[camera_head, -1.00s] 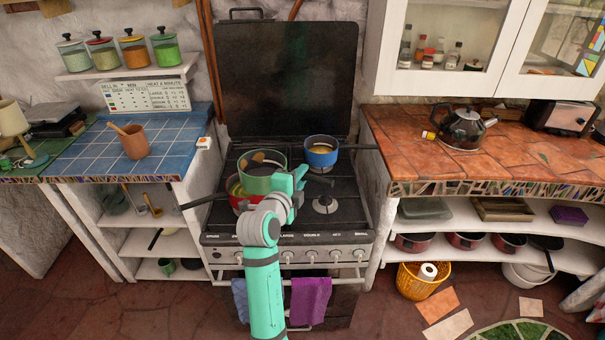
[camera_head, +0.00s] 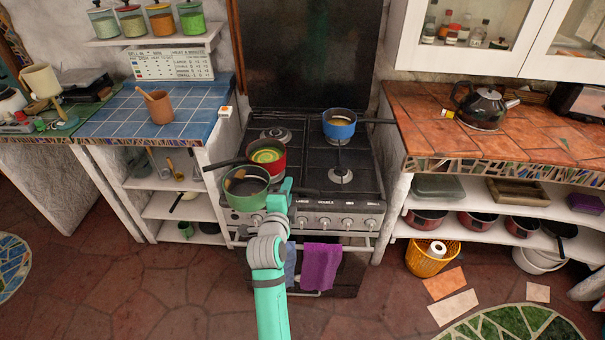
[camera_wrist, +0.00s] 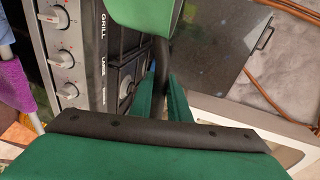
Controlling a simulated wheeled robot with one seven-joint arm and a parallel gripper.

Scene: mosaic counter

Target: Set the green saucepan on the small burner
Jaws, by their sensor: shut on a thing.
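The green saucepan (camera_head: 247,196) is held in the air at the stove's front left edge, with dark contents and a spoon-like thing in it. My gripper (camera_head: 282,198) is at its right side. In the wrist view my gripper (camera_wrist: 163,98) is shut on the saucepan's dark handle (camera_wrist: 160,62), with the green pan body (camera_wrist: 146,14) beyond. On the stove, the front right burner (camera_head: 340,176) is bare and looks smaller than the bare back left burner (camera_head: 276,135). Their labels are too small to read.
A red pan (camera_head: 279,165) with food stands at the front left of the hob, partly behind the saucepan. A blue pan (camera_head: 340,130) stands at the back right, its handle pointing right. Blue-tiled (camera_head: 110,125) and orange-tiled (camera_head: 420,105) counters flank the stove. A purple towel (camera_head: 321,265) hangs in front.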

